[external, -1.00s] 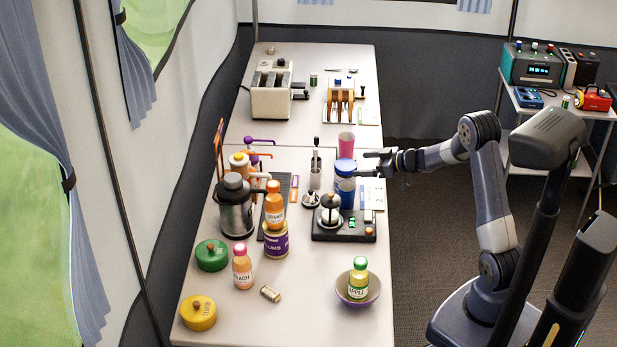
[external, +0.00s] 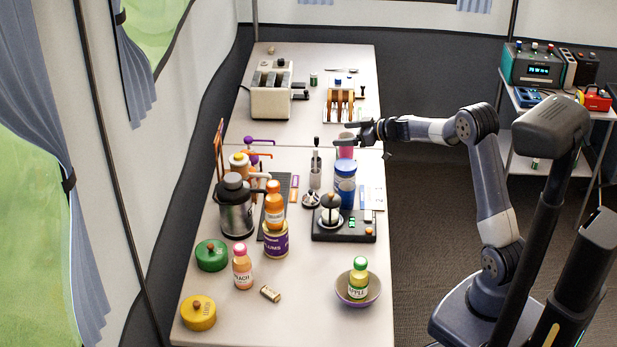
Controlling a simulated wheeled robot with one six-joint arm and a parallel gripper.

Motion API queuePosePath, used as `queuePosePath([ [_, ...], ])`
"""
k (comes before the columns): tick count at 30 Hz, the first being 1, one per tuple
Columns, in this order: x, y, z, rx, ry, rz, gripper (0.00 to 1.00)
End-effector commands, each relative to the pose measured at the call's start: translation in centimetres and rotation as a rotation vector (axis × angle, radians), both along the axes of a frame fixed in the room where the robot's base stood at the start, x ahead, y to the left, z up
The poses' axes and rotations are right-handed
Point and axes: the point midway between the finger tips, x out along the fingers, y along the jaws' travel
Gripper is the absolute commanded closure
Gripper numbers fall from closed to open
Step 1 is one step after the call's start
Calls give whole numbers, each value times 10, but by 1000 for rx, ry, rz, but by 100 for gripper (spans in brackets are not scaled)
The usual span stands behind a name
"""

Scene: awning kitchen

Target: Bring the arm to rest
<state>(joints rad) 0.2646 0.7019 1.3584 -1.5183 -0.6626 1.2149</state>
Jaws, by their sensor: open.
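My gripper (external: 349,134) is at the right edge of the table, at the upper end of my bent arm (external: 480,140). Its fingers point left and are apart, with nothing between them that I can make out.
The long table (external: 330,325) holds a steel jug (external: 236,208), a black-based scale-like device (external: 345,235), a bowl (external: 369,290) with a green-capped bottle, and a toaster (external: 271,95). A cart (external: 590,112) stands at the right. The floor between is clear.

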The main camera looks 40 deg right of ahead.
Motion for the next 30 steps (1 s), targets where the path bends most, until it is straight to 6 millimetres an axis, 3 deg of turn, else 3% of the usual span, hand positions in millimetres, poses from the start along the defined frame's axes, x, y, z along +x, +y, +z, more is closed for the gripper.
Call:
queuePosePath([
  [23, 0, 0, 156, -3, -5, -1, 13],
  [30, 3, 47, 157, -1, 6, 52, 13],
])
